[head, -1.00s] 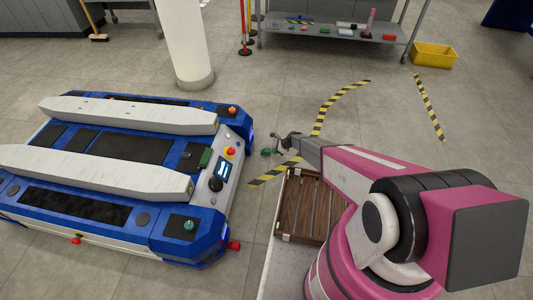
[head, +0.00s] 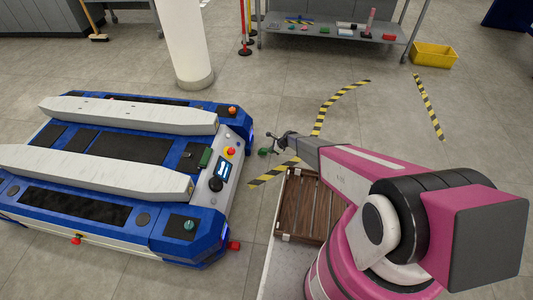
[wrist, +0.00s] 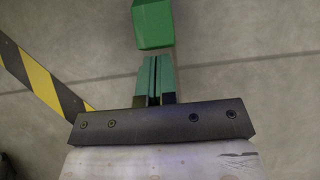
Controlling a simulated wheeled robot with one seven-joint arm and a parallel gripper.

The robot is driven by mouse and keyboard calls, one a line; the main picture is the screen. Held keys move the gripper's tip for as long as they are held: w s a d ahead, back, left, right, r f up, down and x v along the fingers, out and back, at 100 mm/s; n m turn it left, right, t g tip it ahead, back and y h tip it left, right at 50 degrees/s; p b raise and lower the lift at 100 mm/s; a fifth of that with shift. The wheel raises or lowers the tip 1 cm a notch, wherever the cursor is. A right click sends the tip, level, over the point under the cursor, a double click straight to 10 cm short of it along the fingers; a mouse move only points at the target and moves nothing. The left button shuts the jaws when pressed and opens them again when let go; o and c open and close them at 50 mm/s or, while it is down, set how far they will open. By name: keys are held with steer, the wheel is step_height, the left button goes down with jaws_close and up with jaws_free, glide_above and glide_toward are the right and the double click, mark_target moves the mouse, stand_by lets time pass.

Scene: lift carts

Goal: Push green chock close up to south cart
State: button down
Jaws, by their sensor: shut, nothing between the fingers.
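The green chock (head: 263,151) is a small block on the floor, to the right of the cart's near end. It also shows in the wrist view (wrist: 153,25), just ahead of my fingertips, with a narrow gap apparent between them. One blue and white lift cart (head: 222,140) stands on the left with bare floor between it and the chock; no label shows whether it is the south cart. My gripper (head: 276,146) is low beside the chock, on its right. In the wrist view its green fingers (wrist: 154,78) are together and empty.
Yellow and black floor tape (head: 272,172) runs near the chock. A wooden slatted panel (head: 304,206) is below my arm. A white pillar (head: 187,45), a shelf (head: 330,32) and a yellow bin (head: 434,55) are farther back.

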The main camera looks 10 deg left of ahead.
mark_target(266, 150)
steer(key=shift+s+a, duration=0.1)
steer(key=shift+a, duration=1.75)
steer(key=shift+d, duration=0.1)
steer(key=shift+d+r, duration=0.5)
steer(key=shift+d, duration=0.3)
steer(key=shift+d+r, duration=0.5)
steer(key=shift+d, duration=0.3)
steer(key=shift+d+r, duration=0.5)
steer(key=shift+d, duration=0.3)
